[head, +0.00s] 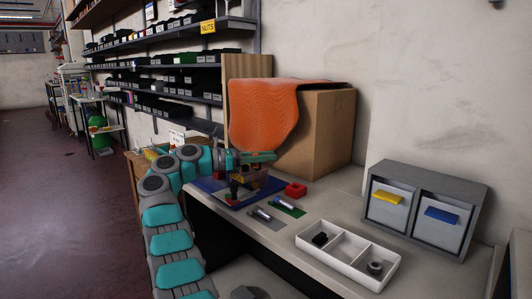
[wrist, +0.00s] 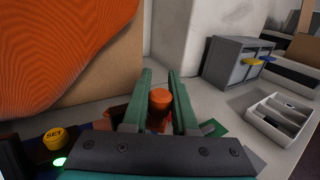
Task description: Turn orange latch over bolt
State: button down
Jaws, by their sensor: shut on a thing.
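My gripper (wrist: 160,80) has its two green fingers on either side of an orange round-topped knob (wrist: 159,99), which looks like the orange latch, and is shut on it. More orange-red surface shows below the knob, partly hidden by the fingers. In the head view my gripper (head: 262,157) is over the blue-based fixture (head: 215,187) on the table. The bolt cannot be made out; the gripper and arm cover much of the fixture. How far the latch is turned cannot be told.
A yellow SET button (wrist: 54,139) is at left in the wrist view. A cardboard box (head: 325,130) with an orange cloth (head: 262,112) stands behind. A red block (head: 296,189), white tray (head: 307,238) and grey two-bin unit (head: 476,200) are to the right.

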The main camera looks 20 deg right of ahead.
dwell(0.4)
jog(key=c, duration=0.7)
grip_release()
